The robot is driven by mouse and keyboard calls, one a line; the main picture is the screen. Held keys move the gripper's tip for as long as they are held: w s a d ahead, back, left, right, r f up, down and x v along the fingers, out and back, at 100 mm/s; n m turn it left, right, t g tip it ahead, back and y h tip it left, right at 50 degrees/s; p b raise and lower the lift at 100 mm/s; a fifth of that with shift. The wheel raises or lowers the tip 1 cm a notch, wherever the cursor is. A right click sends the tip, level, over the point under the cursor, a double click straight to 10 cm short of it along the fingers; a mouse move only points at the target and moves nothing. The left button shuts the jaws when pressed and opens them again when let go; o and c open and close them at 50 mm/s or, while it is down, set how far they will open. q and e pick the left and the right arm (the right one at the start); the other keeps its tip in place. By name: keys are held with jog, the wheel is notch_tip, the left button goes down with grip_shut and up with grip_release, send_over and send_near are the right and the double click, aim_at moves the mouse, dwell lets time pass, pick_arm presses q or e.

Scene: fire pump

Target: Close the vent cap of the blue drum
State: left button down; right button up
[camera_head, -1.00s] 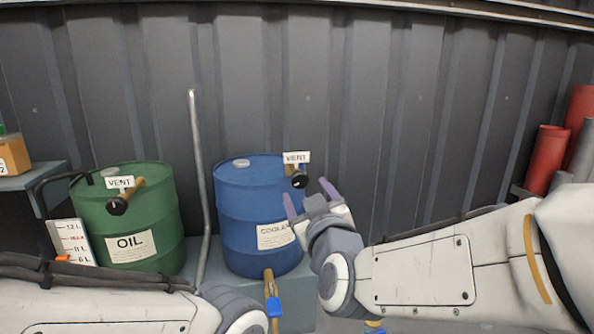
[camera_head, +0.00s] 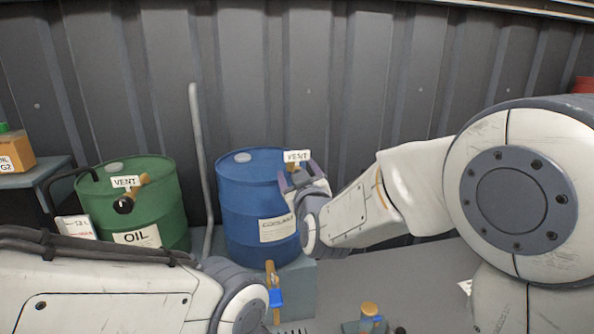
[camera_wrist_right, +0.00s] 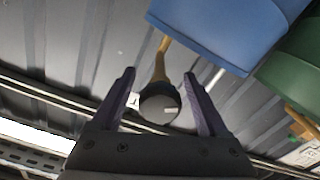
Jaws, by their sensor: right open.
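The blue drum (camera_head: 250,205) stands on a grey-blue plinth in the middle of the head view, with a coolant label on its front. Its white VENT tag (camera_head: 297,156) shows at the drum's upper right. My right gripper (camera_head: 298,178) is open just below that tag. In the right wrist view the round black vent cap (camera_wrist_right: 160,103) sits on a brass pipe (camera_wrist_right: 161,65), between the two spread purple fingers (camera_wrist_right: 160,88), with gaps on both sides. In the head view the cap is hidden behind my gripper.
The green oil drum (camera_head: 142,205) with its own VENT tag (camera_head: 125,181) and black cap (camera_head: 123,205) stands to the left. A grey upright pipe (camera_head: 200,170) rises between the drums. A brass valve with a blue part (camera_head: 275,296) is in front. A corrugated wall is behind.

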grip_shut()
jog(key=shift+f+m+b, duration=0.15)
jog(key=shift+m+b, duration=0.15)
jog(key=shift+b, duration=0.4)
jog(key=m+b, duration=0.8)
jog(key=b, duration=0.2)
jog(key=shift+f, duration=0.1)
jog(key=m+b, duration=0.3)
jog(key=m, duration=0.1)
jog(key=m+b, duration=0.2)
jog(key=m, duration=0.1)
jog(key=shift+m+b, duration=0.3)
jog(key=m+b, duration=0.1)
jog(key=m, duration=0.2)
jog(key=shift+m+b, duration=0.3)
jog(key=shift+b, duration=0.1)
jog(key=shift+r+m+b, duration=0.2)
jog(key=shift+m+b, duration=0.5)
jog(key=shift+m, duration=1.4)
